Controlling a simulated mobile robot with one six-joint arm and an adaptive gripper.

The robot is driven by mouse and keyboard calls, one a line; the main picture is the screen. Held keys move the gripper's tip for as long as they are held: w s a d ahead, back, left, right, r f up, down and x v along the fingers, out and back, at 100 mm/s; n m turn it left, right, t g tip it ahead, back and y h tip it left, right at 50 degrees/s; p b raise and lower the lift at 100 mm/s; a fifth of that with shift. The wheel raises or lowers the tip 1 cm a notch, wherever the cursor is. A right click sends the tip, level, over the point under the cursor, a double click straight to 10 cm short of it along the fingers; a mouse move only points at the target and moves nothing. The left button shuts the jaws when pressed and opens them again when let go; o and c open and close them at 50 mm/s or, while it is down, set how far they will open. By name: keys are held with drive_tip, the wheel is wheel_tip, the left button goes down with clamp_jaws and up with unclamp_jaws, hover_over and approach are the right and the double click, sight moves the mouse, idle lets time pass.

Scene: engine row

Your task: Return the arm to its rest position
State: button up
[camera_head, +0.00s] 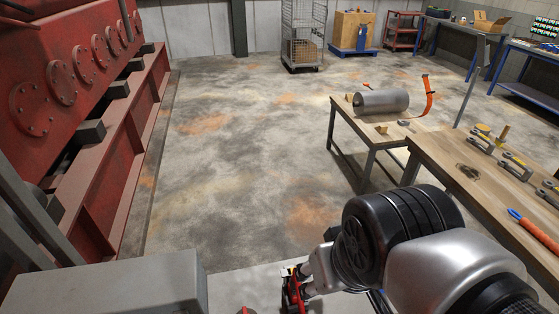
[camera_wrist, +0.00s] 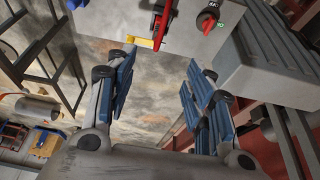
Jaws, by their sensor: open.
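My arm (camera_head: 400,235) is bent in the lower right of the head view, with its black joint and silver link in front of the workbench. My gripper (camera_wrist: 160,65) shows in the wrist view with its two blue-padded fingers spread wide apart. Nothing is between the fingers. In the head view I cannot make out the fingers.
A wooden workbench (camera_head: 450,160) with tools is right of my arm; a smaller table (camera_head: 350,127) bears a grey cylinder (camera_head: 381,102). A red engine (camera_head: 60,70) lines the left. The middle floor (camera_head: 230,150) is clear.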

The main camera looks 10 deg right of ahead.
drive_tip(key=shift+s+r, duration=0.3)
drive_tip(key=shift+s, duration=0.5)
drive_tip(key=shift+f+b, duration=0.75)
drive_tip(key=shift+c, duration=0.4)
